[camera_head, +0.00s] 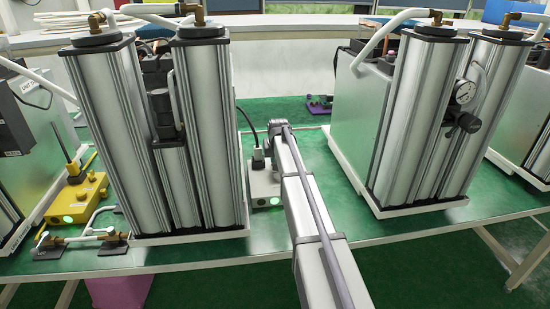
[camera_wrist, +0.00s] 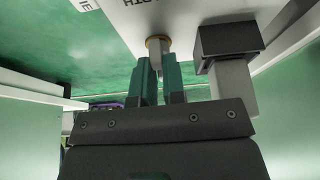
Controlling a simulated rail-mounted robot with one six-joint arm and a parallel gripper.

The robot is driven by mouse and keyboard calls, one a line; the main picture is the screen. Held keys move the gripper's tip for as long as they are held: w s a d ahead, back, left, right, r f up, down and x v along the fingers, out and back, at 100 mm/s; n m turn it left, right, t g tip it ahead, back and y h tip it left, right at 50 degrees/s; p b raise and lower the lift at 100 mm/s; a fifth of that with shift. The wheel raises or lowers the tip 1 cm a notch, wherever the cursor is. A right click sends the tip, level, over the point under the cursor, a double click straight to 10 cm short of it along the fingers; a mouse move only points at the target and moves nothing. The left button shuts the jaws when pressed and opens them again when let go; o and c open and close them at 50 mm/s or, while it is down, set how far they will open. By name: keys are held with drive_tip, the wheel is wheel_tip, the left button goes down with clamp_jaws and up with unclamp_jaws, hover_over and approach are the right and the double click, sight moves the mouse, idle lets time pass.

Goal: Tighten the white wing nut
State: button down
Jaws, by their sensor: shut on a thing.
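In the wrist view, my gripper (camera_wrist: 158,65) has its two dark teal fingers closed around a pale wing nut (camera_wrist: 156,50). The wing nut sits against a brass-coloured ring (camera_wrist: 158,39) on a white panel with black lettering (camera_wrist: 190,12). The fingers hide most of its sides. In the head view, my arm reaches between two column units, and my gripper and the wing nut are hidden there.
A dark block (camera_wrist: 229,38) on a pale post stands close to the right of the fingers. Metal columns (camera_head: 205,130) stand left of my arm and more columns (camera_head: 410,120) stand right. A grey box (camera_head: 263,183) sits beside my arm on the green table (camera_head: 290,235).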

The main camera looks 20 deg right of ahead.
drive_tip(key=c, duration=1.2)
unclamp_jaws()
drive_tip(key=shift+r, duration=0.1)
drive_tip(key=p+v, duration=1)
drive_tip(key=shift+r, duration=0.35)
drive_tip(key=shift+s, duration=0.15)
